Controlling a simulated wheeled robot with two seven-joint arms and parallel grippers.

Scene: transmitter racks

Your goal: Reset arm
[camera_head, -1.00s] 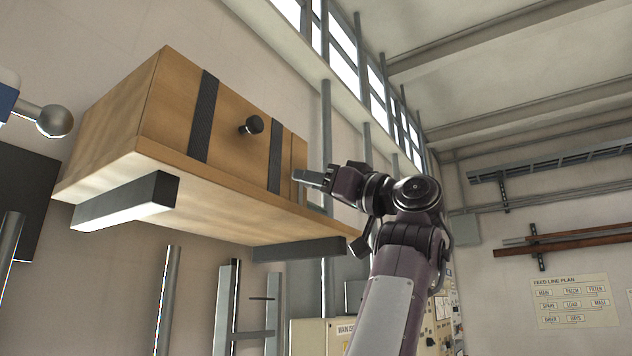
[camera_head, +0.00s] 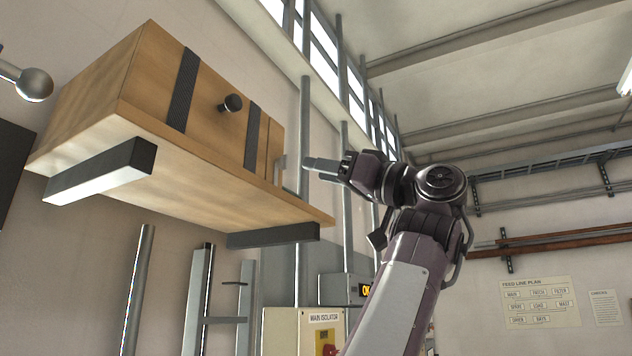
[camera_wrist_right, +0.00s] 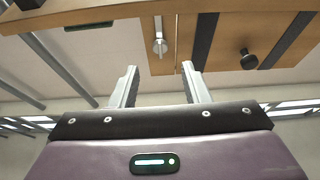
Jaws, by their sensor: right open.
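My right arm rises from the lower middle of the head view and bends left. Its gripper (camera_head: 308,163) is just right of a wooden cabinet (camera_head: 88,97) with dark straps and a round black knob (camera_head: 231,103). In the right wrist view the two fingers of my right gripper (camera_wrist_right: 160,85) are spread apart with nothing between them. Beyond the fingers are the cabinet's wooden front, the black knob (camera_wrist_right: 249,60) and a small metal handle (camera_wrist_right: 160,44). My left gripper is not in view.
The cabinet stands on a wooden shelf (camera_head: 215,190) with dark brackets (camera_head: 100,172). Metal posts (camera_head: 140,290) stand below it. A main isolator box (camera_head: 304,328) is at the bottom middle. Wall racks with rods (camera_head: 545,243) and a feed line plan (camera_head: 540,301) are at the right.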

